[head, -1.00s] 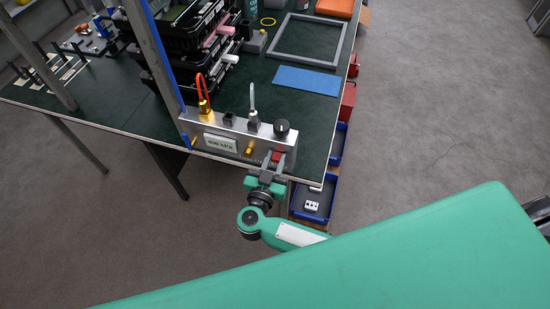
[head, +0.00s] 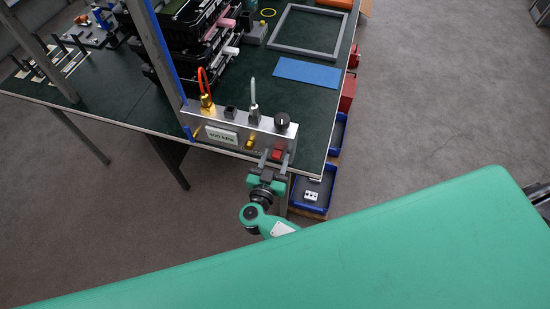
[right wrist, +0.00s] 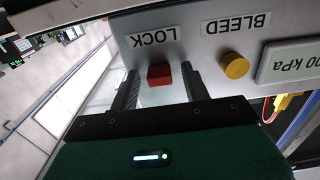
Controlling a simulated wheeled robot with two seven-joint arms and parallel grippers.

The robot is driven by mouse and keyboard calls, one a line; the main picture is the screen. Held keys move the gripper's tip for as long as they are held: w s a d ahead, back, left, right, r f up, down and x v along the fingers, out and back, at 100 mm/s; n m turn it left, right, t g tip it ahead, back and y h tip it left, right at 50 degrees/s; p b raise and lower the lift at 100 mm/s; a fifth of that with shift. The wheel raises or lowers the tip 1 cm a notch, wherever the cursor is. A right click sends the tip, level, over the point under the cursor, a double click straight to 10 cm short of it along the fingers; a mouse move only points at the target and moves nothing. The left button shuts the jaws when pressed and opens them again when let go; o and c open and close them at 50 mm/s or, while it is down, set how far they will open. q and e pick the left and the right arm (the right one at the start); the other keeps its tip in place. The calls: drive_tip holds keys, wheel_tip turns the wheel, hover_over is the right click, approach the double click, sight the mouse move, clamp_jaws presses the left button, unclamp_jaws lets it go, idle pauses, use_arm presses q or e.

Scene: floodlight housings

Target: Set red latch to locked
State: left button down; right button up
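The red latch (head: 278,154) is on the front of a silver box (head: 236,131), near its right end. In the right wrist view the red latch (right wrist: 160,74) sits beside an upside-down LOCK label (right wrist: 153,38). My right gripper (head: 275,160) is at the box front. Its two fingers stand either side of the latch in the right wrist view (right wrist: 160,88), with a gap on each side, so it is open around the latch. I cannot tell whether the fingers touch the panel. My left gripper is not in view.
A yellow button (right wrist: 235,65) labelled BLEED and a kPa display (head: 221,135) are next to the latch. The box stands at the edge of the green table (head: 312,125). A blue bin (head: 313,192) is below right.

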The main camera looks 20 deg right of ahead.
drive_tip(key=b+v, duration=0.3)
drive_tip(key=v, duration=1.1)
drive_tip(key=shift+w, duration=0.1)
